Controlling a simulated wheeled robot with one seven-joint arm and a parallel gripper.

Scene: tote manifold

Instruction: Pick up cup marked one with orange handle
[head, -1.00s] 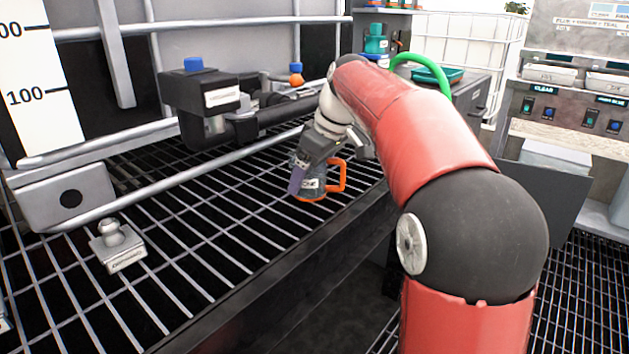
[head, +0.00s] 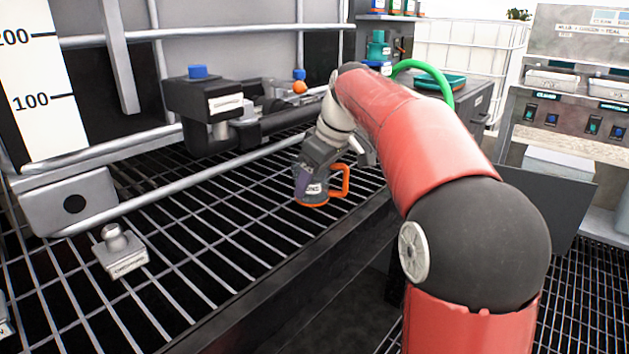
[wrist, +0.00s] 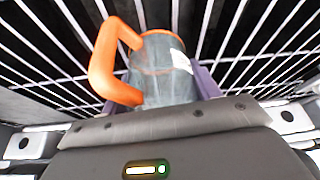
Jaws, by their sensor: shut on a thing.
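The cup (head: 313,194) is grey with an orange base rim, an orange handle on its right and a white label whose text is too small to read surely. My gripper (head: 304,181) is shut on the cup's body from above, with a purple finger visible on its left side. In the wrist view the cup (wrist: 162,75) sits between the purple fingers of my gripper (wrist: 172,88), its orange handle to the left. The cup looks upright, over the metal grating. I cannot tell whether it touches the grating.
The bar grating (head: 215,225) is largely clear to the left of the cup. A labelled metal block with a knob (head: 120,251) stands at the front left. A rail and black pipe fitting (head: 205,100) with a blue cap run behind. A dark ledge (head: 285,285) edges the front.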

